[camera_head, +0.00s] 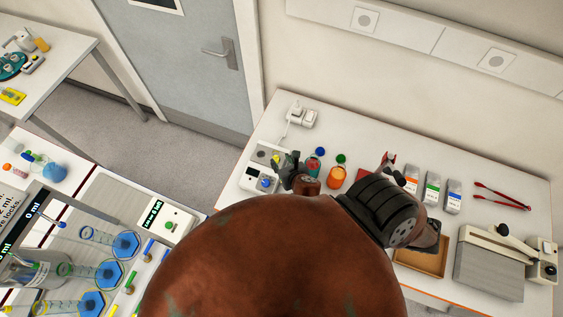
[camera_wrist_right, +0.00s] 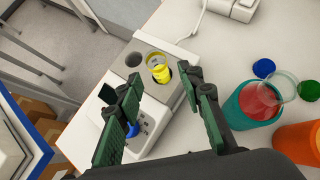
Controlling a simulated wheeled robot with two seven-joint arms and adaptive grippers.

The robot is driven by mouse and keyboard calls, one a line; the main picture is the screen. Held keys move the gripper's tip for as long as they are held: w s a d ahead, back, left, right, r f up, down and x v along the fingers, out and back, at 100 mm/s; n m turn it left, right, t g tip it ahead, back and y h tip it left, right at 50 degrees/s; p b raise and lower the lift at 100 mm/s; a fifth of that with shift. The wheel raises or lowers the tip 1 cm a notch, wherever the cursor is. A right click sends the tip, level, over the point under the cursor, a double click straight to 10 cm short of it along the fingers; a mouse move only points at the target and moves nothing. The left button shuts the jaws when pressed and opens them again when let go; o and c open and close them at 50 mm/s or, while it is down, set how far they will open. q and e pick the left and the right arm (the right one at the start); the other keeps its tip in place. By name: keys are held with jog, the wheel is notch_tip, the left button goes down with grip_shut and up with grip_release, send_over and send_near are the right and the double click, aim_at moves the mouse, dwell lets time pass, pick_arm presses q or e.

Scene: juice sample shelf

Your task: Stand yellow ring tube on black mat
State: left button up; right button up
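The yellow ring tube (camera_wrist_right: 160,72) stands in one of two round wells in the grey top of a white device (camera_wrist_right: 150,95) in the right wrist view. The other well is empty. My right gripper (camera_wrist_right: 164,84) is open, with its green-padded fingers apart on either side of the view, above the device and near the tube. In the head view the right gripper (camera_head: 290,168) is small and dark beside the same device (camera_head: 258,172); the tube is not clear there. I cannot make out the black mat in either view. My left gripper is not in view.
A red-filled beaker (camera_wrist_right: 252,103) and an orange container (camera_wrist_right: 298,143) stand close right of the gripper. Grey packs (camera_head: 432,188), red tongs (camera_head: 502,197) and a brown tray (camera_head: 420,261) are farther right. My large brown arm hides the front middle.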

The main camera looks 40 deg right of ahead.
aim_at(277, 157)
jog(key=b+x, duration=0.2)
jog(key=x, duration=0.1)
jog(key=shift+w+a+f, duration=0.15)
jog(key=shift+w+f, duration=0.05)
jog(key=x, duration=0.3)
jog(key=shift+w+r+p, duration=0.1)
jog(key=shift+p, duration=0.2)
jog(key=shift+w+f, duration=0.25)
jog(key=shift+w, duration=0.05)
jog(key=c, duration=0.9)
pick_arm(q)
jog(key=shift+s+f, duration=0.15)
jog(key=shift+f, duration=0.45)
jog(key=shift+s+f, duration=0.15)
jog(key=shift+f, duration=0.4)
pick_arm(e)
grip_shut()
